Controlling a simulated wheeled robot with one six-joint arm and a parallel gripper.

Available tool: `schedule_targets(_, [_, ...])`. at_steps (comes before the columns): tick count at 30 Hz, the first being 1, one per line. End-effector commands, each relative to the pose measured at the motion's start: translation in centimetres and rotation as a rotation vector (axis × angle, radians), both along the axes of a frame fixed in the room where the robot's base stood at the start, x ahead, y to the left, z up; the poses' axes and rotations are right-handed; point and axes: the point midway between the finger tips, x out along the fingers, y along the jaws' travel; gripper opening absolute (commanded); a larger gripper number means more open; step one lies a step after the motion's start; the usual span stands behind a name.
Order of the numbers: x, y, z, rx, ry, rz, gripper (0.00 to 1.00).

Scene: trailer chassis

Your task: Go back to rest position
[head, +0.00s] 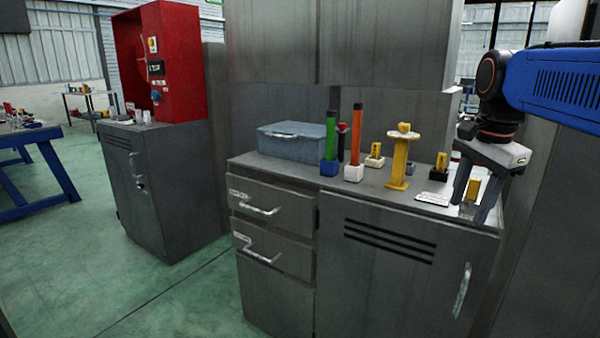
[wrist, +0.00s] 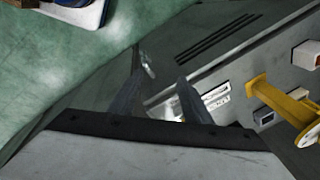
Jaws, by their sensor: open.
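My gripper (head: 470,212) is at the right end of the grey cabinet's top (head: 425,206), pointing down with its fingers apart. A small yellow piece (head: 473,188) shows between the fingers in the head view; I cannot tell how far behind them it is. In the wrist view my gripper (wrist: 158,65) has two separated fingers with nothing held between them. White label plates (wrist: 216,98) lie on the cabinet top beyond the right finger. The yellow stand (head: 401,160) is left of my gripper and also shows in the wrist view (wrist: 275,95).
A blue-grey box (head: 292,142), a green stick (head: 331,136) and an orange stick (head: 356,134) stand left on the cabinet. A small yellow-and-black piece (head: 440,166) is close to my gripper. Tall grey panels (head: 385,45) rise behind. Open floor (head: 185,300) lies to the left.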

Motion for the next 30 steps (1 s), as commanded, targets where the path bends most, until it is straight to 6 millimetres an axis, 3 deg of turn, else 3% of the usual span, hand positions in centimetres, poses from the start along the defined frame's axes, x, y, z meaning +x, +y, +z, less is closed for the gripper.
schedule_targets(3, [-3.2, 1.6, -3.0, -0.043, -0.031, 0.209, 0.45])
schedule_targets(18, [-14.7, 5.7, -17.4, -0.283, -0.150, 1.046, 0.45])
schedule_targets(24, [-16.8, 6.2, -20.7, -0.347, -0.172, 1.215, 0.45])
schedule_targets(30, [-17.1, 6.3, -21.3, -0.361, -0.176, 1.250, 0.45])
